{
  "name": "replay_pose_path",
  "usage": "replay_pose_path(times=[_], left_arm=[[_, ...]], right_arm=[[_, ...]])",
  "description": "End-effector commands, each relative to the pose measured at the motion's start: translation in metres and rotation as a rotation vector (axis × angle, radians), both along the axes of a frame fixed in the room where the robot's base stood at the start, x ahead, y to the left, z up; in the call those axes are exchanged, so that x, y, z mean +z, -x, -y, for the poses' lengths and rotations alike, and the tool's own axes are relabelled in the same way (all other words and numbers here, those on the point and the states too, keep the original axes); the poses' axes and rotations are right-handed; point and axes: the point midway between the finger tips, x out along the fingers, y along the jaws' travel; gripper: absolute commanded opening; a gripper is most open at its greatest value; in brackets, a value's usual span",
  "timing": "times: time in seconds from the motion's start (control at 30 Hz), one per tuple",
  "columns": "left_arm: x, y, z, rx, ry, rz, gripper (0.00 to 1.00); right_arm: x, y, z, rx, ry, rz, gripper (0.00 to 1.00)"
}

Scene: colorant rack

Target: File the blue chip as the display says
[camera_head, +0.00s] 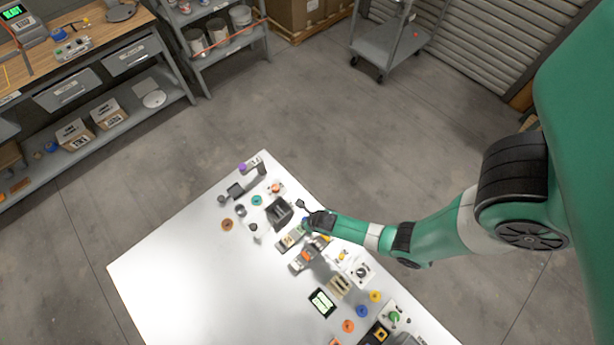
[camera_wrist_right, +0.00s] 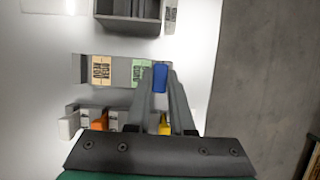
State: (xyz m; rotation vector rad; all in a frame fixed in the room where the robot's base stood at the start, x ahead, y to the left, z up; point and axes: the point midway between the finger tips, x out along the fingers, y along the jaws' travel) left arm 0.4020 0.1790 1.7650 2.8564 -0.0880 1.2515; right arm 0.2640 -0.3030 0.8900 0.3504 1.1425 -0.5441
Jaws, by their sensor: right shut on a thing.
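My right gripper (camera_head: 308,222) reaches in from the right over the table. In the right wrist view my right gripper (camera_wrist_right: 160,85) is shut on the blue chip (camera_wrist_right: 160,77), which shows between the fingertips. The chip is beside a grey holder (camera_wrist_right: 119,74) bearing a peach label (camera_wrist_right: 101,70) and a green label (camera_wrist_right: 140,72); I cannot tell whether it touches the holder. A small display (camera_head: 321,301) with a light screen lies on the table; its text is too small to read. My left gripper is not in view.
A second grey rack with an orange chip (camera_wrist_right: 100,122) and a yellow chip (camera_wrist_right: 164,125) is close to my fingers. A dark open box (camera_head: 279,212) stands beyond. Several coloured discs and small items line the white table's (camera_head: 190,275) right edge; its left part is clear.

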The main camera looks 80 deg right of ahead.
Motion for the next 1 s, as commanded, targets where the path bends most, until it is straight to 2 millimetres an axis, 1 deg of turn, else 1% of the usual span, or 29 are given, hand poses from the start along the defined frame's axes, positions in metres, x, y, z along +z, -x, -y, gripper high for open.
replay_pose_path(times=[0.03, 0.13, 0.57, 0.83, 1.0], left_arm=[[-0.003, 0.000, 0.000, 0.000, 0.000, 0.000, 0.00], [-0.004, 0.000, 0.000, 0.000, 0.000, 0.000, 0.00], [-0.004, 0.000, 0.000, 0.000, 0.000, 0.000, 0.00], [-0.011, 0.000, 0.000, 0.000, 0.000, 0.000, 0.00], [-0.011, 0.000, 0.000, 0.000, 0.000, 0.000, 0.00]], right_arm=[[-0.003, 0.000, 0.000, 0.000, 0.000, 0.000, 0.00], [-0.005, 0.000, 0.000, 0.000, 0.000, 0.000, 0.00], [-0.005, 0.000, 0.000, 0.000, 0.000, 0.000, 0.00], [-0.014, 0.000, 0.000, 0.000, 0.000, -0.001, 0.00], [-0.015, 0.000, 0.000, 0.000, 0.000, -0.001, 0.00]])
